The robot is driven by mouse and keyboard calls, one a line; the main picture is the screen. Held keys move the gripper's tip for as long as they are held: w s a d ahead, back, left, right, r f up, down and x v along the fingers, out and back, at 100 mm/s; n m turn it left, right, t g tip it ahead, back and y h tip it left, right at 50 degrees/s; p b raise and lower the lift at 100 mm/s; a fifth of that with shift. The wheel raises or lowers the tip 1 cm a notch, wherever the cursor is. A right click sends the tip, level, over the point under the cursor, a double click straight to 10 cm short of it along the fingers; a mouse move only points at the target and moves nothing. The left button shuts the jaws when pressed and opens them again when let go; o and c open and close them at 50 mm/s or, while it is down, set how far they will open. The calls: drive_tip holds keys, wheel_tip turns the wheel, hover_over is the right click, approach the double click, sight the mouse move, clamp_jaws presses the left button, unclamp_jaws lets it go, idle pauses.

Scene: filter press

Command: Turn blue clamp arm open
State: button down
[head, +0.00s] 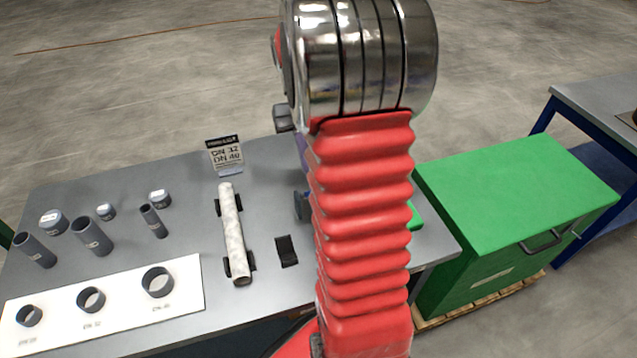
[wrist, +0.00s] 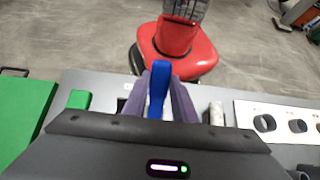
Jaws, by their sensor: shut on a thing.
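The blue clamp arm (wrist: 158,84) stands up between the fingers of my gripper (wrist: 161,98) in the wrist view. The two purple-grey fingers are shut on it from both sides. The foot of the clamp arm and whatever it is mounted on are hidden behind the gripper body. In the head view my red arm covers the clamp arm and most of the gripper.
The grey bench (head: 130,180) carries a white roll (head: 232,235) on a dark cradle, a sign (head: 224,155), several grey tubes and caps, and a white board (head: 110,305) with rings. A green box (head: 515,215) stands at right. Open floor lies behind.

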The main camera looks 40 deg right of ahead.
drive_tip(key=shift+w+d+r+g, duration=0.2)
drive_tip(key=shift+w+d+g, duration=0.15)
drive_tip(key=shift+w, duration=0.2)
